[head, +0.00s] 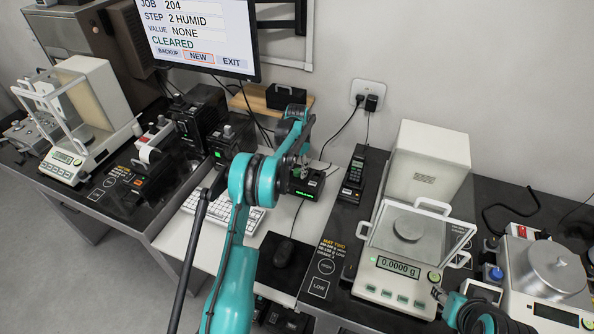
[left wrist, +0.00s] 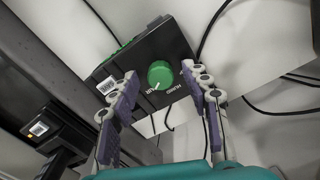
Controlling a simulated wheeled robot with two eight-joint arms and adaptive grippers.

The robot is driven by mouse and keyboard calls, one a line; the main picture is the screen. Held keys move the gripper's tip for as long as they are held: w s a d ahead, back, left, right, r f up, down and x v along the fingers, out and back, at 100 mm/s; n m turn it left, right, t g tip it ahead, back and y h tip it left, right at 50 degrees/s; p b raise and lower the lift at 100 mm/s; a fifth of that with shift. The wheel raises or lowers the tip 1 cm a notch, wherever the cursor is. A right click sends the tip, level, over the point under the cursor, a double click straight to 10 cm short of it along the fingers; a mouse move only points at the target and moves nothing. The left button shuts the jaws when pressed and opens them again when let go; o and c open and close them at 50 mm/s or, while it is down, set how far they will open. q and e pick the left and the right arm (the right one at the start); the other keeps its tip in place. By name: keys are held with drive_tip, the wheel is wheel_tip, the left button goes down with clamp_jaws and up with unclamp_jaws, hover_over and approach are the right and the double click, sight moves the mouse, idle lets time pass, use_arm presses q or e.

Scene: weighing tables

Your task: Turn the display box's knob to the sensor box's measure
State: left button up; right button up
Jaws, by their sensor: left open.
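The display box (head: 307,183) is a small black box with a lit green readout, too small to read, on the white middle table in the head view. In the left wrist view the black box (left wrist: 140,58) shows a round green knob (left wrist: 160,75) with a white pointer mark. My left gripper (head: 298,162) is open at the box. Its fingers (left wrist: 163,90) stand either side of the knob, apart from it in the picture; depth is unclear. I cannot tell which device is the sensor box. Part of my right arm shows at bottom right; its fingers are not visible.
A monitor (head: 200,35) reads STEP 2 HUMID, VALUE NONE, CLEARED. A keyboard (head: 224,212) and mouse (head: 283,252) lie near my left arm. A black handset (head: 354,175) stands right of the box. Balances (head: 396,272) and (head: 62,165) occupy the side tables. Cables hang behind.

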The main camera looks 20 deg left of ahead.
use_arm(q)
drive_tip(key=shift+f, duration=0.1)
clamp_jaws()
drive_tip(key=shift+n, duration=0.3)
drive_tip(key=n, duration=0.5)
drive_tip(key=shift+d+n, duration=0.1)
drive_tip(key=shift+n, duration=0.2)
drive_tip(key=n, duration=0.5)
drive_tip(key=shift+n, duration=0.4)
